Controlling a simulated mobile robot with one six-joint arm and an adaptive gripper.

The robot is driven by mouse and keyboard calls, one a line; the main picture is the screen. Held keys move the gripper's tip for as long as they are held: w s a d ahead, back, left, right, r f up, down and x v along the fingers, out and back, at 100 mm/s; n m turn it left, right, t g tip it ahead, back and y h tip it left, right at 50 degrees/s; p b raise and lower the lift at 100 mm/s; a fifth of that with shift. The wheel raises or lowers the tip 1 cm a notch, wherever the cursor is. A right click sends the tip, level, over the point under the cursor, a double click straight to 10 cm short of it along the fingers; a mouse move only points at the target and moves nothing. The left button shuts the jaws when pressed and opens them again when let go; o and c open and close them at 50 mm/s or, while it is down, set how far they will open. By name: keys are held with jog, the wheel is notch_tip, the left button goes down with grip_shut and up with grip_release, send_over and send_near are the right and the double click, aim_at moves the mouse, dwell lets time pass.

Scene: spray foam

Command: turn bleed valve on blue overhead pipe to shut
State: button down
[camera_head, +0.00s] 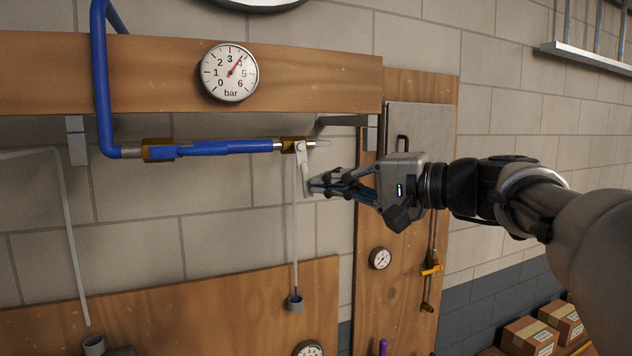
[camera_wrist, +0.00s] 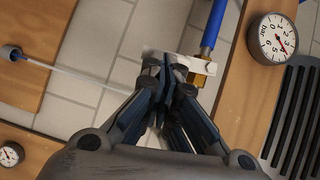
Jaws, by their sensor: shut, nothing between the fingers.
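The blue overhead pipe (camera_head: 225,147) runs level under the wooden beam; its end also shows in the wrist view (camera_wrist: 213,25). At its right end sits a small brass bleed valve (camera_head: 290,146), also visible in the wrist view (camera_wrist: 202,72). Its pale lever (camera_head: 303,165) points down, roughly square to the pipe. My gripper (camera_head: 313,184) is shut and empty, with its fingertips right beside the lever's lower end on the right. In the wrist view the fingertips (camera_wrist: 168,66) overlap the pale lever (camera_wrist: 152,57); I cannot tell whether they touch.
A larger brass valve (camera_head: 158,150) with a blue handle sits further left on the pipe. A thin clear tube (camera_head: 295,225) hangs from the bleed valve into a small grey cup (camera_head: 295,303). A pressure gauge (camera_head: 229,72) is on the wooden beam (camera_head: 320,85) above. A bracket (camera_head: 345,121) is close above my gripper.

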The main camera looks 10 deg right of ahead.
jog(key=b, duration=0.1)
jog(key=a+m+b, duration=0.1)
jog(key=b, duration=0.1)
jog(key=shift+a+f+m+t+y, duration=0.15)
jog(key=shift+f+m+t+y, duration=0.15)
jog(key=shift+y, duration=0.1)
